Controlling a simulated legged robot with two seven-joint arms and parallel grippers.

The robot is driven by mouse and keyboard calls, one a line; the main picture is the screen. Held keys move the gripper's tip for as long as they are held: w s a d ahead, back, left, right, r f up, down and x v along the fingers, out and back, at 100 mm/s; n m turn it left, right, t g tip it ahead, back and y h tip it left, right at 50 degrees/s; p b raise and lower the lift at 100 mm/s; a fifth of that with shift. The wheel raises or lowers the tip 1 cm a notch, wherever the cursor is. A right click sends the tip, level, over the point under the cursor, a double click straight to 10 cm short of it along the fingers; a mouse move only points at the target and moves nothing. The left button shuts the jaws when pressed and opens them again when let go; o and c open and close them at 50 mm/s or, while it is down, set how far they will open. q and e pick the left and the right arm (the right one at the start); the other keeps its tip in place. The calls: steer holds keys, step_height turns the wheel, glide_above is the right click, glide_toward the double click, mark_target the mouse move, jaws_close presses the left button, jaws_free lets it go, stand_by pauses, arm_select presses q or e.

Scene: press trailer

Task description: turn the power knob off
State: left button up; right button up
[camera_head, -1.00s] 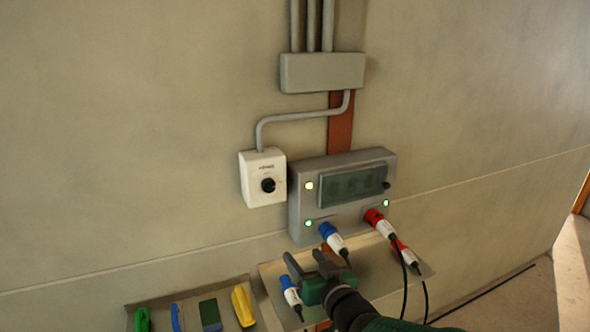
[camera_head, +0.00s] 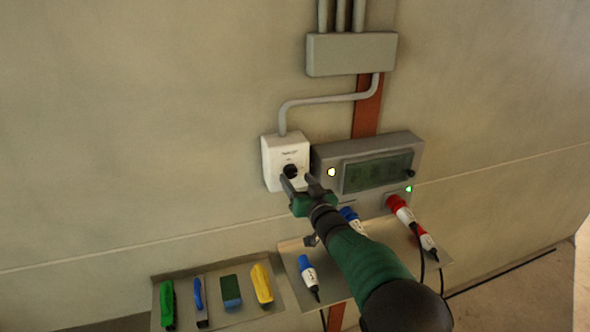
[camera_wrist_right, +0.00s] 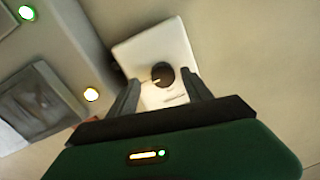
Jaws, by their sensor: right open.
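The black power knob (camera_head: 290,171) is on the front of a white switch box (camera_head: 272,150) on the wall. My right gripper (camera_head: 297,183) is open just in front of the lower part of the box, its fingertips close to the knob. In the right wrist view the knob (camera_wrist_right: 163,77) lies between and slightly beyond the two open fingers (camera_wrist_right: 160,95), with a pale pointer mark on its left side. I cannot tell whether the fingers touch it. My left gripper is not in view.
A grey panel (camera_head: 330,150) with a dark screen and lit lamps stands right of the box. Blue (camera_head: 308,275) and red (camera_head: 400,208) plugs are at and below it. A tray (camera_head: 205,268) holding several coloured tools is at lower left.

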steer(key=shift+w+a+r, duration=0.15)
steer(key=shift+w+a, duration=0.1)
steer(key=shift+w, duration=0.35)
steer(key=shift+w+a+r, duration=0.15)
steer(key=shift+a, duration=0.1)
steer(key=shift+w, duration=0.1)
jaws_close()
